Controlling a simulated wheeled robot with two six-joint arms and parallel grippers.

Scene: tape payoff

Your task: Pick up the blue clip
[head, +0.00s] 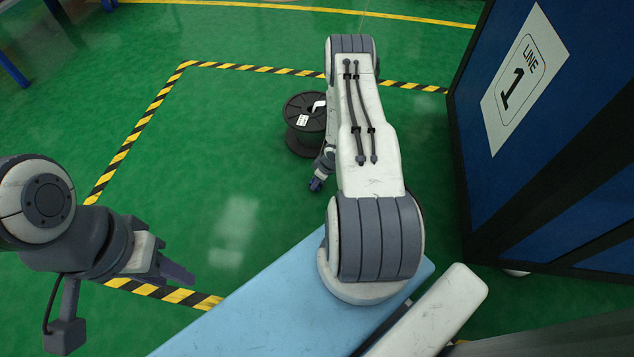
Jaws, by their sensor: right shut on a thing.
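A small blue piece, which looks like the blue clip (316,184), is at the tip of my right gripper (319,177). My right gripper is shut on it, low in front of a black spool (299,142). My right arm covers part of that area, so the clip's shape and the fingers are small and hard to make out. My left gripper (178,275) is at the lower left, well away from the clip. Its dark fingers overlap in this view, and I cannot tell their gap.
The spool stands upright on the green floor and carries white labels; my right arm hides its right edge. Yellow-black tape (150,115) marks out a floor area. A tall blue cabinet (500,165) with a "LINE 1" sign (522,78) stands at the right. Floor left of the spool is clear.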

